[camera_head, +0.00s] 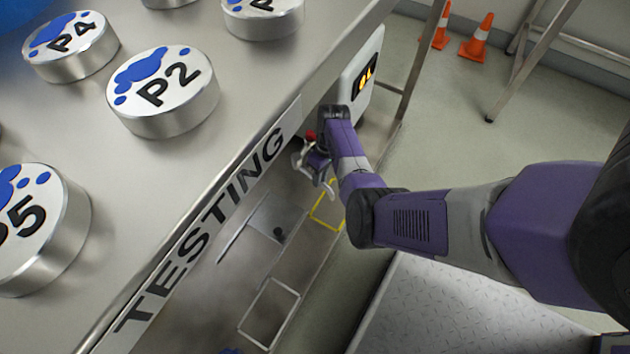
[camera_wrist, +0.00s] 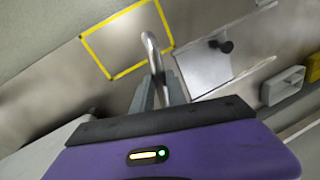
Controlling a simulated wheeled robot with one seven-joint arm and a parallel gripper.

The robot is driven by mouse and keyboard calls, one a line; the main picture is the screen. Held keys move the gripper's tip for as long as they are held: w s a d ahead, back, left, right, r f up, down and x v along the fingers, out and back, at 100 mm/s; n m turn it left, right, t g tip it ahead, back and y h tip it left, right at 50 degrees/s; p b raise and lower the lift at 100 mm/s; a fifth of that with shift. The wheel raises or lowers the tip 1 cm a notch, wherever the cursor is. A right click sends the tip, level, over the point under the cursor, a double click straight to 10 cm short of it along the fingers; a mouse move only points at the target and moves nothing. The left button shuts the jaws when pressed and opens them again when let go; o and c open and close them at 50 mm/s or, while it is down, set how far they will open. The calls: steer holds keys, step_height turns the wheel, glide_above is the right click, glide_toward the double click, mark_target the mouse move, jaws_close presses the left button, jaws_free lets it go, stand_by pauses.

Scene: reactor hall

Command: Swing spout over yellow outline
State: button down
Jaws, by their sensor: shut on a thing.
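The spout (camera_wrist: 153,50) is a curved metal tube in the wrist view, rising between my fingers with its bent end at the top. My gripper (camera_wrist: 160,84) is shut on the spout. In the head view, my gripper (camera_head: 318,168) is beside the lower shelf under the bench, and the spout is small and partly hidden there. The yellow outline (camera_wrist: 120,20) is a square marked on the metal surface. In the wrist view, the spout's bent end overlaps the right part of the outline; its height above it is unclear. The outline (camera_head: 318,216) also shows in the head view, partly behind my arm.
The bench edge marked TESTING (camera_head: 205,222) overhangs the lower shelf on the left. A hatch plate with a dark knob (camera_wrist: 222,46) lies right of the outline. A white rectangular frame (camera_head: 269,313) is nearer. A white box with a lit display (camera_head: 365,75) stands behind my gripper.

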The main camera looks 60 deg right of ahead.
steer(key=shift+d+n, duration=0.8)
steer(key=shift+n, duration=0.1)
steer(key=c, duration=1.3)
jaws_free()
steer(key=shift+r, duration=0.15)
steer(key=r+p, duration=0.1)
steer(key=r, duration=0.1)
steer(key=d+r+p, duration=0.1)
steer(key=r, duration=0.2)
steer(key=r+p, duration=0.1)
steer(key=r, duration=0.1)
steer(key=shift+d+r+p, duration=0.2)
steer(key=shift+d+p, duration=0.1)
steer(key=shift+p, duration=0.05)
steer(key=shift+s, duration=0.1)
